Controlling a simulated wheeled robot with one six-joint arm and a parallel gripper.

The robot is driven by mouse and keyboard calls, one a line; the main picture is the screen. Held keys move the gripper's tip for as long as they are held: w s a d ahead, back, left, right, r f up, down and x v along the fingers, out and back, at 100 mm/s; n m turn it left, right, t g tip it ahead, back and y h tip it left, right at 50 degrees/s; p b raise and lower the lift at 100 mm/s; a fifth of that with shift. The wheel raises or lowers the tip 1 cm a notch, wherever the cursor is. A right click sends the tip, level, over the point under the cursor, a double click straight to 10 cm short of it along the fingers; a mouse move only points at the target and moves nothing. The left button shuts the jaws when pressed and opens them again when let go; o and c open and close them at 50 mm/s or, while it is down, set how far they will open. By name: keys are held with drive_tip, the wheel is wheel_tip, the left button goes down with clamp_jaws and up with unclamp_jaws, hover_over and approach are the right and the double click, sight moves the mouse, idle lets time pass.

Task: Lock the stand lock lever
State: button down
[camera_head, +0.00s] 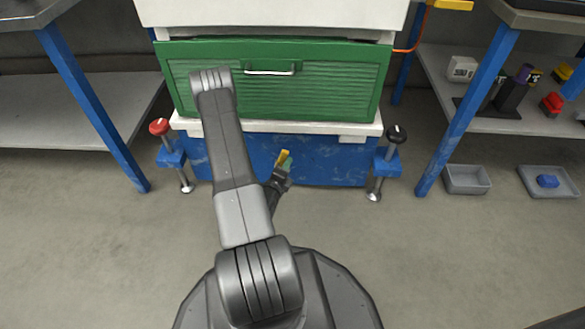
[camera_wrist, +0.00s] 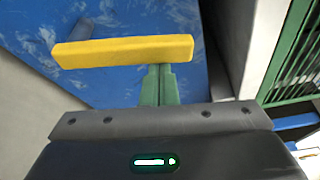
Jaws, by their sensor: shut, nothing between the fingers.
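The stand lock lever shows as a yellow bar (camera_wrist: 120,51) in the wrist view, in front of a scuffed blue panel. It lies nearly level across the picture, tilted slightly. In the head view it is a small yellow piece (camera_head: 283,156) at the front of the blue base. My gripper (camera_wrist: 159,72) has its green fingers shut together with nothing between them. Their tips reach the lower edge of the bar, right of its middle. I cannot tell whether they touch it. In the head view my gripper (camera_head: 286,166) is just below the lever, and the lever's mount is hidden.
The blue base (camera_head: 330,166) carries a green drawer (camera_head: 330,95) with a metal handle. A red-knobbed clamp (camera_head: 160,127) stands left and a black-knobbed clamp (camera_head: 396,134) right. Grey trays (camera_head: 467,180) lie on the floor at right. The floor in front is clear.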

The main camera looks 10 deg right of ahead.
drive_tip(key=shift+w+a+r+n+t, duration=0.15)
drive_tip(key=shift+a+n, duration=0.25)
drive_tip(key=shift+n, duration=0.1)
drive_tip(key=shift+w+a+r+n+t, duration=0.1)
drive_tip(key=shift+a+r+n+t, duration=0.05)
drive_tip(key=shift+a+n, duration=0.3)
drive_tip(key=shift+w+a+r, duration=0.1)
drive_tip(key=shift+w+a, duration=0.05)
drive_tip(key=shift+a, duration=0.25)
drive_tip(key=shift+w, duration=0.1)
